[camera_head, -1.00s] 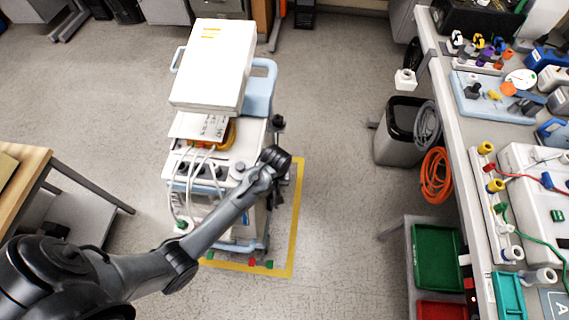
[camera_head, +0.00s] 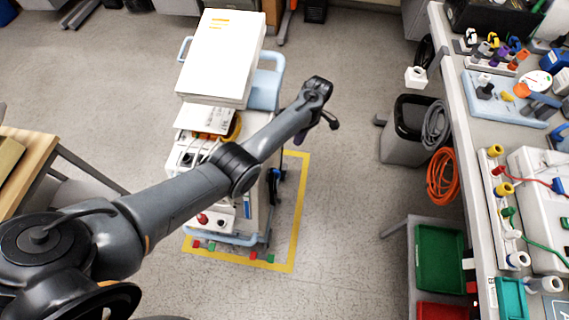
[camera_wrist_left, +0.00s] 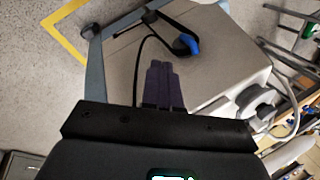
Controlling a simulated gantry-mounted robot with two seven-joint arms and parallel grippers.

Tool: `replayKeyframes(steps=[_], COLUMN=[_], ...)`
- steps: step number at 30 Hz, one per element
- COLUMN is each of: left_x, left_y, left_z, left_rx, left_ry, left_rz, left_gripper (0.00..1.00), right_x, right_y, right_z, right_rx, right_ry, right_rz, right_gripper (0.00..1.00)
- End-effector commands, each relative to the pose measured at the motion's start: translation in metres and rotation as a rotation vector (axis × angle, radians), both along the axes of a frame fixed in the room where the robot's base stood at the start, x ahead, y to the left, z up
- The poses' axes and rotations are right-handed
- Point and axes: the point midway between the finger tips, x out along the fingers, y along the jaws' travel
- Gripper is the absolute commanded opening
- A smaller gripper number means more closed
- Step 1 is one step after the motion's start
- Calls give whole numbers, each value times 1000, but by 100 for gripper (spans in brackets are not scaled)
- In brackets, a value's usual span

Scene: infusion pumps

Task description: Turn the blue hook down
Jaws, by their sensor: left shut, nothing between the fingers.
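In the left wrist view, a small blue hook (camera_wrist_left: 189,45) sits at the end of a black curved piece against the pale side panel of the cart (camera_wrist_left: 215,65). A small blue part, which looks like the same hook, shows on the right side of the cart in the head view (camera_head: 275,174). My left gripper (camera_head: 300,137) is beside the cart's right side, past my forearm. Its dark purple fingers (camera_wrist_left: 163,66) are together and empty in the left wrist view, apart from the hook in the picture. My right gripper is not in view.
The cart carries a large white box (camera_head: 221,55) and stands within a yellow floor outline (camera_head: 291,240). A wooden table (camera_head: 25,170) is at the left. Floor between cart and bin is clear.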

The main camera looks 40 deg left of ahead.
Motion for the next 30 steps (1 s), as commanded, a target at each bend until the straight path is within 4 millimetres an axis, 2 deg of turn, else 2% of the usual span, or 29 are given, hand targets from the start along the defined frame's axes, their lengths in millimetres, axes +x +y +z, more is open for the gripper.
replayKeyframes(steps=[11,17,23,30], left_x=[0,-2,-11,-29], left_y=[0,0,1,1], left_z=[1,-6,-29,-75], left_rx=[2,2,1,1], left_ry=[5,5,7,6], left_rz=[10,9,10,10], left_gripper=[0,0,0,0], right_x=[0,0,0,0], right_y=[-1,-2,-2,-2], right_z=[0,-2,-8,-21], right_rx=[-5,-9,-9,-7], right_ry=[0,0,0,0], right_rz=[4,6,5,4], right_gripper=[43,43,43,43])
